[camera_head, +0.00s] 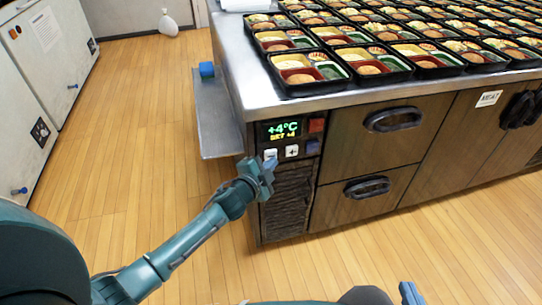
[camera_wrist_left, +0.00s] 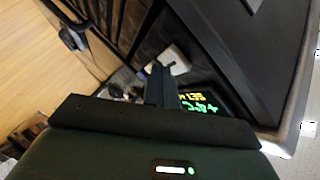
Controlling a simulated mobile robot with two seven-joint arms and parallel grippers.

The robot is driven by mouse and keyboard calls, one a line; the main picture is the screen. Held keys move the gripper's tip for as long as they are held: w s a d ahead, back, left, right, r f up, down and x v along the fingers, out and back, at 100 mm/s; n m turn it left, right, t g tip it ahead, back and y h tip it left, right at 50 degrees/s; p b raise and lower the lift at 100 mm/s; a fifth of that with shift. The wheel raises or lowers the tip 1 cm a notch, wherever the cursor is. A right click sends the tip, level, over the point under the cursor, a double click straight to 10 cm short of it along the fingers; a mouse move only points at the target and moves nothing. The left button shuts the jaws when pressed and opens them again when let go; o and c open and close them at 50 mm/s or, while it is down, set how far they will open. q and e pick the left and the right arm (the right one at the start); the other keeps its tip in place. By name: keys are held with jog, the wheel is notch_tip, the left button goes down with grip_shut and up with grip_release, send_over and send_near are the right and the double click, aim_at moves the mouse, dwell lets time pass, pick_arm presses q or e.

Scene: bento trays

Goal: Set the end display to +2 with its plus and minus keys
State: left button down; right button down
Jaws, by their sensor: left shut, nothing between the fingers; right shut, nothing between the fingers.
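The end display (camera_head: 284,130) is at the left end of the counter front. It reads +4°C in green, with a yellow SET line below that looks like +4. Below it are two white keys, a left one (camera_head: 270,154) and a right one (camera_head: 292,151); their marks are too small to read surely. My left gripper (camera_head: 266,168) is shut and empty, its tips just below and close to the left key; I cannot tell if they touch. In the left wrist view the fingers (camera_wrist_left: 162,88) point toward a white key (camera_wrist_left: 173,58), beside the display (camera_wrist_left: 207,106). My right gripper (camera_head: 410,293) is shut at the bottom edge, mostly cut off.
A red key (camera_head: 317,125) and a blue key (camera_head: 313,147) are right of the display. Several bento trays (camera_head: 306,73) fill the counter (camera_head: 245,85). Drawers with dark handles (camera_head: 393,119) lie right. A side shelf (camera_head: 215,125) juts left; wooden floor (camera_head: 140,130) is clear.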

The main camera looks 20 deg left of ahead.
pick_arm(q)
jog(key=shift+w+a, duration=0.2)
jog(key=shift+w, duration=0.2)
dwell(0.5)
jog(key=shift+s+d, duration=0.45)
jog(key=shift+s, duration=0.35)
jog(key=s+d, duration=0.1)
jog(key=s, duration=0.1)
jog(key=s+d+p, duration=0.1)
jog(key=s, duration=0.1)
jog(key=shift+d, duration=0.4)
